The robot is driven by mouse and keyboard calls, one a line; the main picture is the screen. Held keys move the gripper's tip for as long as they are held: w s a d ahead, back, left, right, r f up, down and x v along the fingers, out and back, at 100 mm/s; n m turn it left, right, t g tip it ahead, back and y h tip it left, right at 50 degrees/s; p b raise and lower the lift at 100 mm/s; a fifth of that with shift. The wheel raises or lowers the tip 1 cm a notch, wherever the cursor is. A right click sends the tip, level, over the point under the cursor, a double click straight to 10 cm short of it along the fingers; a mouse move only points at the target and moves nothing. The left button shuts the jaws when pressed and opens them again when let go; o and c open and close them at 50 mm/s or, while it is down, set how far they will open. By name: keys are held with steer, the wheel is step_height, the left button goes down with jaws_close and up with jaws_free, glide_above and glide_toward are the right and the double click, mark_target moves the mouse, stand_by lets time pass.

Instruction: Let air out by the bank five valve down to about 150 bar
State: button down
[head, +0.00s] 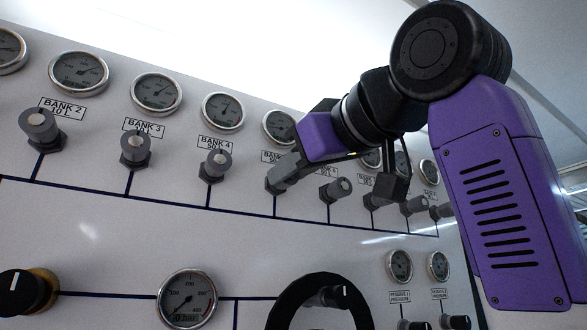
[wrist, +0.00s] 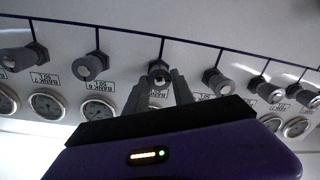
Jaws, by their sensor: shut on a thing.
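The bank five valve (wrist: 159,70) is a dark knob in the upper middle of the wrist view, which shows the panel upside down. My gripper (wrist: 161,88) is shut on it, one finger on each side. In the head view my gripper (head: 281,175) reaches down-left to this valve and hides most of it. The bank five gauge (head: 278,126) is above the valve in the head view. My gripper covers its right edge, and its needle is too small to read. The bank five label is partly covered.
The bank 4 valve (head: 215,164) is close on the left, and another bank valve (head: 337,189) is close on the right. A larger gauge (head: 188,299) and a big black handwheel (head: 318,300) sit lower on the panel. The pale panel between the rows is clear.

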steer(key=shift+r, duration=0.1)
steer(key=c, duration=1.1)
jaws_free()
steer(key=shift+b+v, duration=1.6)
steer(key=shift+v, duration=2.35)
